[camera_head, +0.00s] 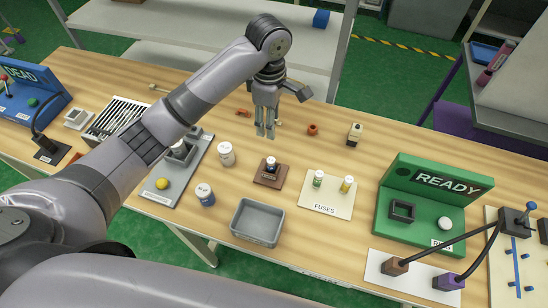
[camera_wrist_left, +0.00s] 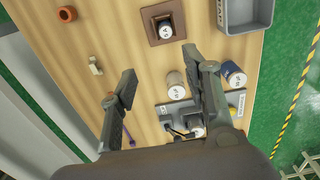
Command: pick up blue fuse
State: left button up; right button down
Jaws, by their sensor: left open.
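My left gripper (camera_head: 265,132) points down over the back middle of the table, behind the brown block (camera_head: 268,180) and apart from the card. Its two fingers are spread with nothing between them in the left wrist view (camera_wrist_left: 167,100). The card is not in the left wrist view. My right gripper is not in view.
A grey tray (camera_head: 258,222) stands at the front. A white-lidded jar (camera_head: 226,154) and a blue jar (camera_head: 205,195) stand left of it. A green READY station (camera_head: 428,200) is at right. A small orange ring (camera_head: 313,129) and a cream piece (camera_head: 355,134) lie behind.

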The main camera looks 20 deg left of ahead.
pick_arm(q)
send_near(271, 160)
jog(key=shift+w+a+p, duration=0.2)
jog(key=shift+a+p, duration=0.05)
jog(key=shift+p, duration=0.1)
notch_tip(271, 160, down, 4)
jog(key=shift+w+f+p, duration=0.1)
jog(key=shift+f+p, duration=0.15)
jog(key=shift+p, duration=0.05)
jog(key=shift+d+f, duration=0.1)
jog(key=shift+f, duration=0.35)
jog(key=shift+f+p, duration=0.3)
jog(key=shift+f, duration=0.05)
jog(key=f, duration=0.1)
jog(key=f+p, duration=0.1)
jog(key=f, duration=0.1)
jog(key=shift+s+d+f, duration=0.15)
jog(key=shift+s+f, duration=0.15)
jog(key=shift+s, duration=0.05)
jog(key=shift+f, duration=0.4)
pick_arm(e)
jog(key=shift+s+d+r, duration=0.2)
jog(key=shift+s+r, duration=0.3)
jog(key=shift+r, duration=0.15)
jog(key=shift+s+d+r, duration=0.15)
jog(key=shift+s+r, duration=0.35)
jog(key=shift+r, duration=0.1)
pick_arm(q)
grip_shut()
